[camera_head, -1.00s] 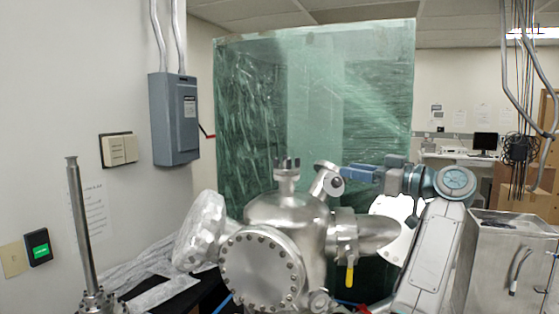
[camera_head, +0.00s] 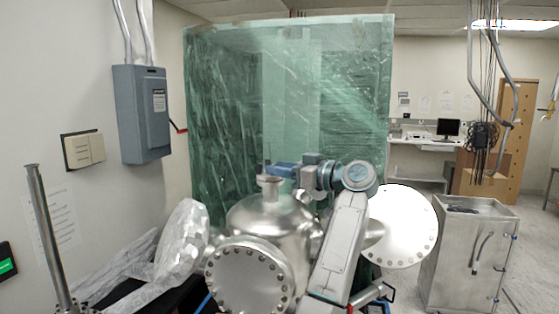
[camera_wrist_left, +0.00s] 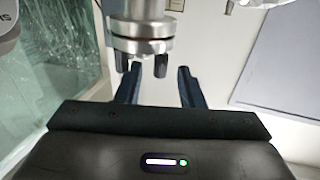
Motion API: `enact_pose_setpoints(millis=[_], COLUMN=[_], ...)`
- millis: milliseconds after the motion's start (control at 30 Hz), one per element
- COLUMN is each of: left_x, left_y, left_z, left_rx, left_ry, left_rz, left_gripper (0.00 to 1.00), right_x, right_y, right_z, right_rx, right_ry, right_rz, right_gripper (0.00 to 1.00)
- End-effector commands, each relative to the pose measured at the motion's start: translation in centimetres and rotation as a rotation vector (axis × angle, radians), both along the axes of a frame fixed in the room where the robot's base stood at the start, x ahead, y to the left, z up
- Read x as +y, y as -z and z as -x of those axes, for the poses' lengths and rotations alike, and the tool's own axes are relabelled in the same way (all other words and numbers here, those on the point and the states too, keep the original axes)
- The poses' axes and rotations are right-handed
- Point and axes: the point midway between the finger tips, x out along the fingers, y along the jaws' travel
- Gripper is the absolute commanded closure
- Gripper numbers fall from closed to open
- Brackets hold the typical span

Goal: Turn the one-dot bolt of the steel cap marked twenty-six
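A small steel cap (camera_head: 270,181) sits on top of the steel vacuum chamber (camera_head: 265,220) in the head view. In the left wrist view the steel cap (camera_wrist_left: 140,45) is at the top, with dark bolts (camera_wrist_left: 160,66) standing out from its face. No number or dots are readable. My left gripper (camera_head: 268,167) reaches the cap from the right in the head view. In the left wrist view the left gripper (camera_wrist_left: 158,72) is open, its two dark fingers apart. One bolt shows between the fingertips; I cannot tell any contact. My right gripper is not visible.
A large bolted flange (camera_head: 250,280) faces forward on the chamber. A foil-wrapped port (camera_head: 182,240) stands to its left. A round plate with holes (camera_head: 412,225) is on the right. A steel post (camera_head: 50,240) rises at the left, and a metal cabinet (camera_head: 465,255) stands right.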

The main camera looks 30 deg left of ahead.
Motion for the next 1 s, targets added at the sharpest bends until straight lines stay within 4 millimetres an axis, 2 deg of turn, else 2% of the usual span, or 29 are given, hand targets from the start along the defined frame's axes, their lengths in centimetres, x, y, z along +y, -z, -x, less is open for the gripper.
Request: enact_pose_setpoints(millis=[133, 367, 533, 567, 1000], left_x=[0.6, 0.6, 0.6, 0.6, 0.6], left_y=[-0.1, 0.0, 0.0, 0.0, 0.1], left_z=[0.0, 0.0, 0.0, 0.0, 0.2], left_rx=[-0.002, -0.002, -0.001, -0.001, -0.002], left_ry=[0.001, 0.001, 0.001, 0.001, 0.075], left_rz=[0.000, 0.000, 0.000, 0.000, 0.000], left_gripper=[0.65, 0.65, 0.98, 1.00, 1.00], right_x=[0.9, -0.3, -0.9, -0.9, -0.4], right_y=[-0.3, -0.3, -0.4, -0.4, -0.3], right_z=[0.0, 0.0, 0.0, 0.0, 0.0], right_rx=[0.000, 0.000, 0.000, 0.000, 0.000], right_ry=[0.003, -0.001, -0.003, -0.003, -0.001], right_rz=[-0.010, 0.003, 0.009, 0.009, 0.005], right_gripper=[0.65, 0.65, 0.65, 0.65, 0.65])
